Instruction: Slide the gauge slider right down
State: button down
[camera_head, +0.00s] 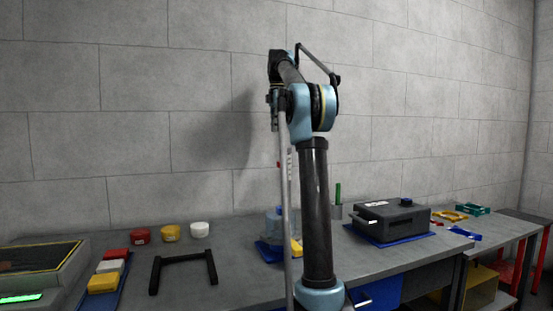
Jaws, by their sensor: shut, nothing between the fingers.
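My arm rises in front of the bench, and my gripper (273,112) appears as a small dark shape pointing down at the upper left of the arm's blue joint. It is shut and holds nothing. A thin pale upright bar (287,215) runs down just left of my arm. Small marks and a bit of red show beside it at about mid-height. I cannot tell whether these belong to the gauge or its slider. The slider is not clearly visible, and my arm hides part of the bench behind it.
On the grey bench (225,262) stand a black frame (183,261), red, yellow and white round pots, coloured blocks, and a dark box (392,219) with a handle. A bluish container (273,226) stands behind the bar. A lit panel (40,270) is at left.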

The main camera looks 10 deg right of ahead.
aim_at(281, 164)
notch_tip(281, 164, down, 13)
jog(key=shift+r, duration=0.2)
dwell(0.4)
jog(key=shift+f, duration=0.1)
jog(key=shift+s+f, duration=0.15)
jog(key=shift+f, duration=2.6)
